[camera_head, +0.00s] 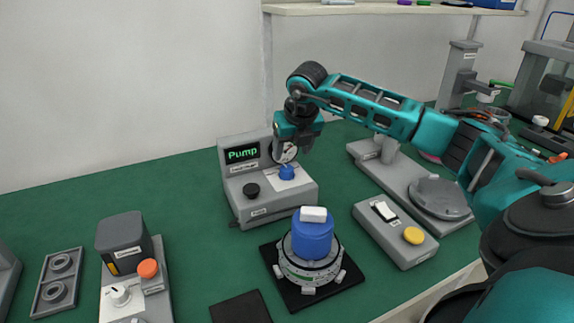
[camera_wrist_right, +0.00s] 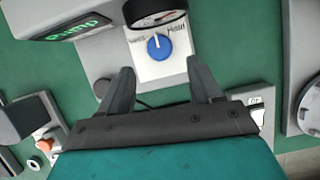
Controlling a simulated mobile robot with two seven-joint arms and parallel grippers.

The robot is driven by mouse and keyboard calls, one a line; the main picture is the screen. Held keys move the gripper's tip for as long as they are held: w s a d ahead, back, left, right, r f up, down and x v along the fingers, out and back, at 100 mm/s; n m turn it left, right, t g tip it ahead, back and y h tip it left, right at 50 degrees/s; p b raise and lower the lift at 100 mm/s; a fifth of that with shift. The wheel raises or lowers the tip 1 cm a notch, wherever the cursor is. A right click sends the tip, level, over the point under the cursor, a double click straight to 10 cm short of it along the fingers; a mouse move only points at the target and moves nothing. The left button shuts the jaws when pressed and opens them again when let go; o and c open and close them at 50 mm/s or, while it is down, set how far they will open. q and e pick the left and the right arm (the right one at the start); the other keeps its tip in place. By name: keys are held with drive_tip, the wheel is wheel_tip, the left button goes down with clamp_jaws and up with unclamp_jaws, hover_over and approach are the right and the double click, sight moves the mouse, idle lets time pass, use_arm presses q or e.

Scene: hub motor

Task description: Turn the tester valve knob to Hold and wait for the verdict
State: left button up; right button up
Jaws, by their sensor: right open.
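The tester (camera_head: 268,185) is a grey box whose display reads "Pump" in green. Its blue valve knob (camera_head: 287,172) sits on a white label plate below a round gauge (camera_head: 286,150). In the right wrist view the blue knob (camera_wrist_right: 159,46) has a white pointer line aimed up toward the gauge, between a label on the left and "Hold" on the right. My right gripper (camera_head: 296,145) is above the tester, near the knob. In the right wrist view its fingers (camera_wrist_right: 160,80) are apart and empty, with the knob beyond their tips. My left gripper is not in view.
A blue cylinder with a white top (camera_head: 312,235) stands on a round fixture in front of the tester. A grey box with a yellow button (camera_head: 413,235) is to its right. A device with an orange button (camera_head: 148,268) is at left. Green table (camera_head: 190,195) is clear left of the tester.

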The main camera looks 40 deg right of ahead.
sight(287, 168)
drive_tip(key=x, duration=0.7)
drive_tip(key=shift+w+f, duration=0.15)
drive_tip(key=shift+f, duration=0.05)
drive_tip(key=shift+c, duration=0.3)
drive_tip(key=c, duration=1)
drive_tip(key=shift+w+a+m+g+h, duration=0.1)
drive_tip(key=shift+m+g+h, duration=0.3)
drive_tip(key=shift+m, duration=1)
drive_tip(key=shift+a+m+g+h, duration=0.15)
drive_tip(key=shift+m+h, duration=0.35)
drive_tip(key=shift+m, duration=0.9)
drive_tip(key=shift+d, duration=0.1)
drive_tip(key=o, duration=1.1)
drive_tip(key=shift+c, duration=0.2)
